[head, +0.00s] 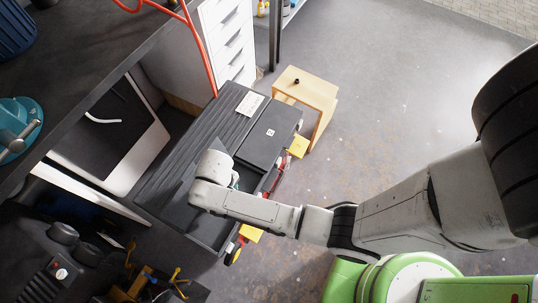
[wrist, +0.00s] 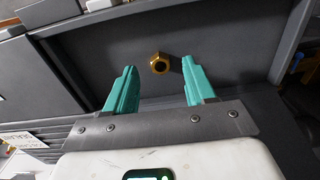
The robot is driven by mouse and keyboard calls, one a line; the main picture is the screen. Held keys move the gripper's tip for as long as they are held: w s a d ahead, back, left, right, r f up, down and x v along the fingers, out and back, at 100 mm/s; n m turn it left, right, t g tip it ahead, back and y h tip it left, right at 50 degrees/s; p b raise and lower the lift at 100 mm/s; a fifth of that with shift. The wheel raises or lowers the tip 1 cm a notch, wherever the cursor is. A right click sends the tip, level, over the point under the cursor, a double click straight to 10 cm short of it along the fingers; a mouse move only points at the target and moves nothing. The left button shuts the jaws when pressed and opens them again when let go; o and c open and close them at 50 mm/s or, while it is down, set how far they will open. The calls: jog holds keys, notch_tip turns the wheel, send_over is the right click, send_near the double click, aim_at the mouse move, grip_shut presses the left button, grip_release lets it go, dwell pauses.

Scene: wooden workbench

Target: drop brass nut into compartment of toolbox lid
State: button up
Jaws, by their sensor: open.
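The brass nut (wrist: 159,63) shows in the wrist view just beyond my fingertips, against the dark grey inside of a compartment (wrist: 225,40) of the toolbox lid. It is clear of both fingers; I cannot tell whether it rests on the floor there or is in the air. My gripper (wrist: 158,75) is open, its two teal fingers wide apart with nothing between them. In the head view the dark grey toolbox (head: 215,125) stands below my wrist. My wrist hides the fingers and the nut in that view.
A small wooden stool (head: 310,90) stands on the floor beyond the toolbox, with a small dark item on top. A white drawer cabinet (head: 228,40) is behind. The dark workbench (head: 90,50) runs along the left. Open floor lies to the right.

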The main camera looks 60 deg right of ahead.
notch_tip(320, 180, up, 11)
jog(key=shift+p, duration=0.4)
jog(key=shift+f, duration=0.15)
dwell(0.5)
jog(key=s+d+r, duration=0.2)
jog(key=s+d, duration=0.2)
jog(key=s, duration=0.4)
jog(key=s+d+r+t, duration=0.1)
jog(key=s+d+r, duration=0.1)
jog(key=s, duration=0.6)
jog(key=shift+d+r+m, duration=0.3)
jog(key=shift+d+r, duration=0.1)
jog(key=shift+d, duration=0.5)
